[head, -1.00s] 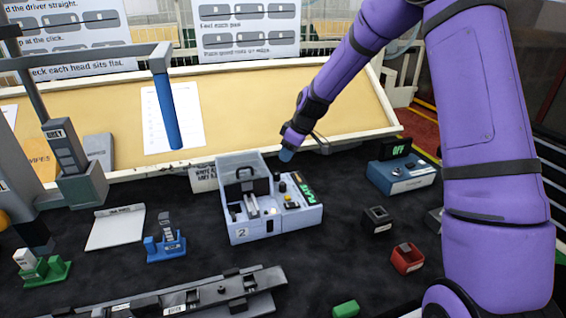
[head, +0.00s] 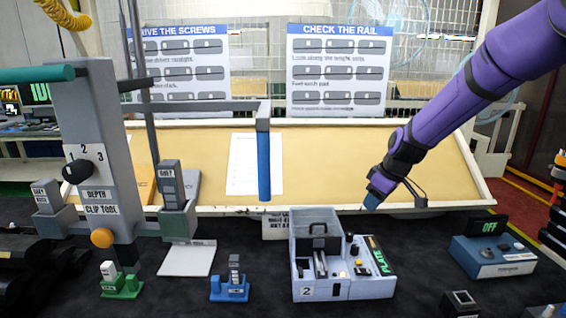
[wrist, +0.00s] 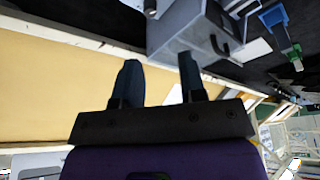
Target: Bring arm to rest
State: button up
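My purple arm reaches in from the upper right in the head view. My gripper (head: 372,203) hangs in the air above the back right of the grey box marked 2 (head: 312,293), apart from it. In the wrist view, the two dark blue fingers of my gripper (wrist: 160,78) stand apart with nothing between them. The grey box (wrist: 190,30) shows beyond the fingertips there.
A blue unit with an OFF sign (head: 494,262) stands at the right. Blue (head: 230,288) and green (head: 121,286) holders stand at the left front. A blue rod (head: 264,165) hangs from a grey post's arm. A tan board (head: 330,150) lies behind.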

jog(key=s+d+r+m+t+h, duration=0.15)
jog(key=s+r+m, duration=0.25)
jog(key=s+r, duration=1.25)
jog(key=s+d+m+h, duration=0.1)
jog(key=s+m, duration=0.4)
jog(key=s, duration=1.5)
jog(key=shift+d+r+t, duration=0.25)
jog(key=shift+d+t, duration=0.1)
jog(key=shift+d, duration=0.25)
jog(key=shift+o, duration=0.2)
jog(key=shift+w, duration=0.1)
